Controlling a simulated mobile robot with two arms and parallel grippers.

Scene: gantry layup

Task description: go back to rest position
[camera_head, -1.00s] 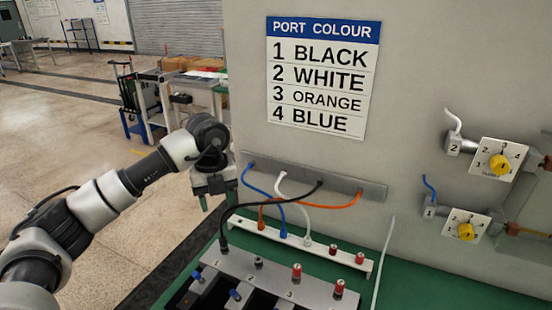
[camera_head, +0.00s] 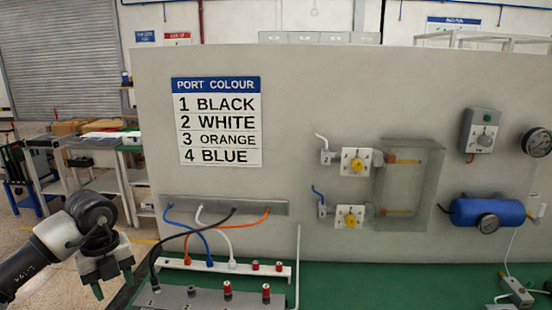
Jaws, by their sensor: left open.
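My left gripper (camera_head: 112,283) is at the lower left, in front of the panel's left edge. It points down, its green fingers apart, with nothing between them. It is clear of the cables and of the green bench. My right gripper is not in view.
A grey panel (camera_head: 320,100) carries a port colour sign (camera_head: 217,121), yellow-knobbed valves (camera_head: 357,161) and a blue tank (camera_head: 488,212). Blue, white, black and orange cables run from a grey strip (camera_head: 275,207) to a white port rail (camera_head: 222,267) and grey block (camera_head: 190,298).

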